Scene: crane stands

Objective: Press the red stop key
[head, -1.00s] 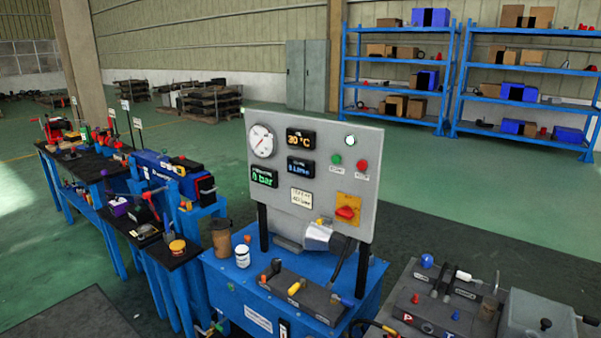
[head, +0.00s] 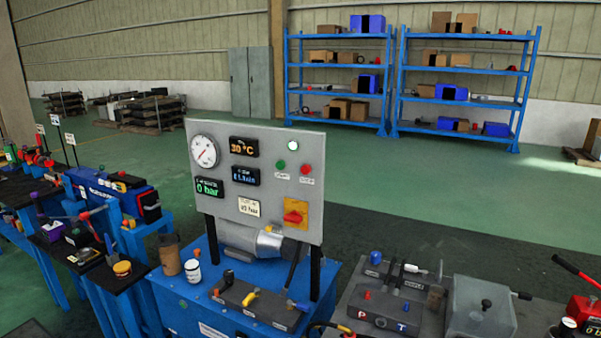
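The red stop key (head: 306,169) is a small round button at the upper right of a grey control panel (head: 262,140). A small label sits below it. A green key (head: 280,164) is just to its left, and a lit white-green lamp (head: 293,145) is above. The panel stands upright on posts at a blue stand (head: 180,310). Neither of my grippers shows in the head view. Nothing covers the red key.
A yellow plate with a red rotary switch (head: 295,216) is below the keys. The panel carries a round gauge (head: 204,151) and displays. A manifold block (head: 258,302), a brown cup (head: 170,255) and a white jar (head: 193,271) stand before it. Another bench (head: 350,318) is at right.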

